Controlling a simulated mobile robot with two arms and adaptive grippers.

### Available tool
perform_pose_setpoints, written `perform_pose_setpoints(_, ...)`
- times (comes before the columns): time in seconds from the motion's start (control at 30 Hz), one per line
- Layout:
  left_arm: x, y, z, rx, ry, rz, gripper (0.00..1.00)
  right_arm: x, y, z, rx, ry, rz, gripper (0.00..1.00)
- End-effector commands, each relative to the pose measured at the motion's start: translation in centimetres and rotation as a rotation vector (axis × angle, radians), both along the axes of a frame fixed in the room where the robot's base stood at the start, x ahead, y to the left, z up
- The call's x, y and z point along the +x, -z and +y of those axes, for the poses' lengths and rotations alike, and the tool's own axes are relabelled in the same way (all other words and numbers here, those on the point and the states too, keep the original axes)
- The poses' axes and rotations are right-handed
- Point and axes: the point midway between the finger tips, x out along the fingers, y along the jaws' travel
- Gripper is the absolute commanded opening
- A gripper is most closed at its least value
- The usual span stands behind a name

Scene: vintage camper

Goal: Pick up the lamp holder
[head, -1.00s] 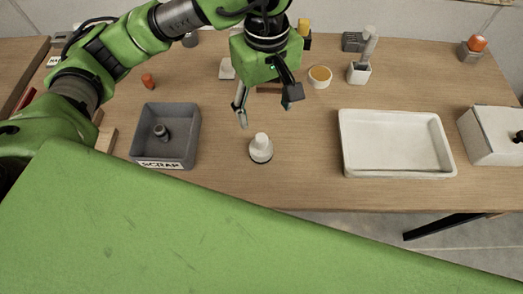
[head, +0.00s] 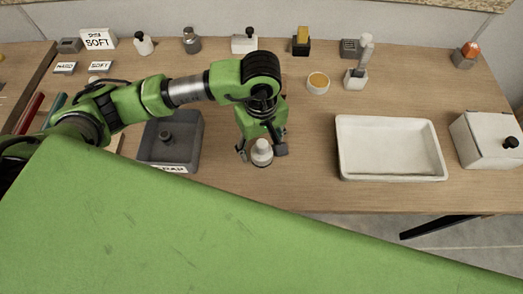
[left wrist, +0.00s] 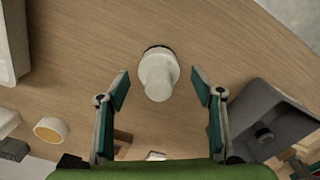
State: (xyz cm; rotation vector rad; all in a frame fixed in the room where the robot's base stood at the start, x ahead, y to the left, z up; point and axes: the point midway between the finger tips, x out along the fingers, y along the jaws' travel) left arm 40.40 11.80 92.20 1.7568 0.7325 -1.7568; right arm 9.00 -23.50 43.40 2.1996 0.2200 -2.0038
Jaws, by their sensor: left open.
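The white lamp holder (head: 262,155), a round base with a narrower neck, stands on the wooden bench near its front edge. In the left wrist view the lamp holder (left wrist: 159,74) shows between and slightly beyond the fingertips. My left gripper (head: 261,150) is open, pointing down over it, one finger to each side. In the left wrist view both fingers of the left gripper (left wrist: 159,84) are spread, with gaps to the lamp holder on both sides. My right gripper is not in view.
A grey scrap bin (head: 190,150) with a dark part inside stands left of the gripper. A white tray (head: 390,178) and a white box (head: 484,140) are to the right. A small orange-filled bowl (head: 318,82) and several items line the back. Bench right of the lamp holder is clear.

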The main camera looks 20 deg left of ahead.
Motion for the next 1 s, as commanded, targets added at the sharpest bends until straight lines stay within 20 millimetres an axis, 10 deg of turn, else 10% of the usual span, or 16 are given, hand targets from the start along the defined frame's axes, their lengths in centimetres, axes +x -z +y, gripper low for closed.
perform_pose_setpoints(0.23,0.0,0.2,0.0,-0.001,0.001,-0.001,0.58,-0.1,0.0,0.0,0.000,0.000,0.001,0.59)
perform_pose_setpoints(0.4,0.0,0.2,0.0,-0.001,0.001,-0.001,0.15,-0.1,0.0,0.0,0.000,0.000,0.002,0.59)
perform_pose_setpoints(1.0,0.1,-2.8,-0.1,-0.001,0.001,-0.004,0.15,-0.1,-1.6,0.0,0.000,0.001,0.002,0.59)
